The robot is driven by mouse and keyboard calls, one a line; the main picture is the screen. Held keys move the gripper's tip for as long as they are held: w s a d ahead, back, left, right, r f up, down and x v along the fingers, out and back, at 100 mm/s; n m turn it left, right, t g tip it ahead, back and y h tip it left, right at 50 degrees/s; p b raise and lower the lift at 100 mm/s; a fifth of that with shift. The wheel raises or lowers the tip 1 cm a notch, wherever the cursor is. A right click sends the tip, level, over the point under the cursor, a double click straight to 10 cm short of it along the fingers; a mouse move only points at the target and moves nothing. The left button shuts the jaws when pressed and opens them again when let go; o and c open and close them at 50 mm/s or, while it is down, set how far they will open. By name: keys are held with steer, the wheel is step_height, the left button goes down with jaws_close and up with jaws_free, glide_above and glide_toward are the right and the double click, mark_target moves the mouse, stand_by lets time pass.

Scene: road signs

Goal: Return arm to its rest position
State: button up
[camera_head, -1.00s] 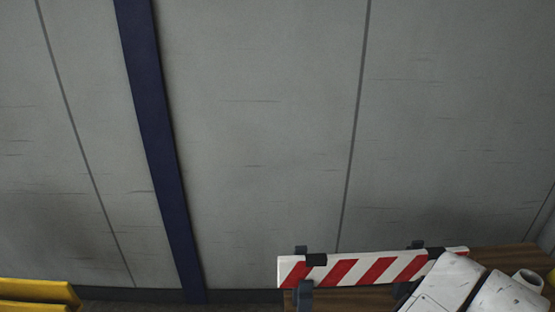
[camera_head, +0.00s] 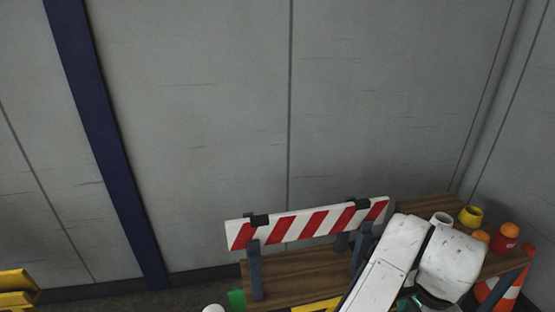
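White links of my arm reach up from the bottom edge at the lower right in the head camera view, in front of a wooden table. My gripper is not visible in this view, so I cannot see whether it holds anything. A red-and-white striped barrier board (camera_head: 308,223) stands at the table's back edge, just left of my arm. Dark posts hold it up.
An orange-and-white cone (camera_head: 513,289) is at the right. Yellow panels (camera_head: 17,287) are at lower left. A grey wall (camera_head: 200,120) stands behind.

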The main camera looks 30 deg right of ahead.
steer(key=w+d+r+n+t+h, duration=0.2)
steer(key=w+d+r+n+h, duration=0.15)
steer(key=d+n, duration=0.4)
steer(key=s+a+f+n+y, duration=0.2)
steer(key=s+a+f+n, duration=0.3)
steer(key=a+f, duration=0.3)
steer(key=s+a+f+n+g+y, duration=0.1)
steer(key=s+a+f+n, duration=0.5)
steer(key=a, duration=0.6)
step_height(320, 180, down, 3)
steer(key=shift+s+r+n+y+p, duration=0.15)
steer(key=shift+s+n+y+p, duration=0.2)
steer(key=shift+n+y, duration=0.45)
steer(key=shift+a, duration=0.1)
